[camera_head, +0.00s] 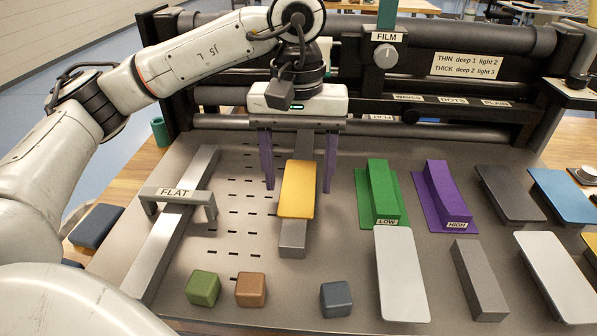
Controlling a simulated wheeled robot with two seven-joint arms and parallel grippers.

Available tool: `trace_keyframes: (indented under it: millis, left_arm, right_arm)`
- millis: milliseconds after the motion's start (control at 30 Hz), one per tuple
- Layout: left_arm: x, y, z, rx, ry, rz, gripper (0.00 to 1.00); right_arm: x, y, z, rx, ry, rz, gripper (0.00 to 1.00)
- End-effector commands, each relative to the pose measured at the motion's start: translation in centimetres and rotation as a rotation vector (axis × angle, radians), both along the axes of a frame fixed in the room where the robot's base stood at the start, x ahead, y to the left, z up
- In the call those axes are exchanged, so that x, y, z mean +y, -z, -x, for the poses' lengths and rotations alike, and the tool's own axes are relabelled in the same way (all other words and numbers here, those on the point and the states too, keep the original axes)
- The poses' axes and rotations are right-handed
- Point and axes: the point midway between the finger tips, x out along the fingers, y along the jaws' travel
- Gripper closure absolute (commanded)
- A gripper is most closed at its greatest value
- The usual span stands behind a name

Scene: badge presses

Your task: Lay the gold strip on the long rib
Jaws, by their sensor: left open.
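The gold strip (298,190) lies lengthwise on top of a grey rib, whose front end (292,240) sticks out toward me from under the strip. The strip hides the middle of this rib; whether the strip is fully seated cannot be told. My left gripper (298,186) is open above the plate, its two purple fingers on either side of the strip with a gap at each side. It holds nothing. My right gripper is out of view.
A slotted metal plate (231,225) carries a FLAT arch (178,197) over a long bar at left. Green LOW (380,190) and purple HIGH (442,192) ramps stand right. White strips (401,275), a grey block (478,280) and small cubes (251,289) lie in front.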

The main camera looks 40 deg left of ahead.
Motion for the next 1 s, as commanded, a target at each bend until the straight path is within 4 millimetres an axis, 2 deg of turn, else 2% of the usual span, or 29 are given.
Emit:
trace_keyframes:
  millis: [167, 233, 500, 700, 833, 1000]
  left_arm:
    - [0.0, -0.9, -0.1, -0.003, 0.0, 0.001, 0.38]
    - [-0.1, -2.0, -0.1, -0.005, 0.0, 0.002, 0.38]
    - [0.0, -8.3, -0.1, -0.007, -0.001, -0.001, 0.38]
    - [0.0, -11.3, 0.0, -0.004, 0.0, -0.001, 0.38]
    - [0.0, -12.2, 0.0, -0.001, 0.001, -0.001, 0.38]
    - [0.0, -12.4, 0.0, 0.0, 0.001, 0.0, 0.38]
  right_arm:
    - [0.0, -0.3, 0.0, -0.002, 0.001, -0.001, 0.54]
    - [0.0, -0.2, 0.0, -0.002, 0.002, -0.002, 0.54]
    - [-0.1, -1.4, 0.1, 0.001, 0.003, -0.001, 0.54]
    - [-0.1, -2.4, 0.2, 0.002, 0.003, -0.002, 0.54]
    - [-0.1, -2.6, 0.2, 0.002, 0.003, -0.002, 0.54]
    - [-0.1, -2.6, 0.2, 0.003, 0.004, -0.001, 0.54]
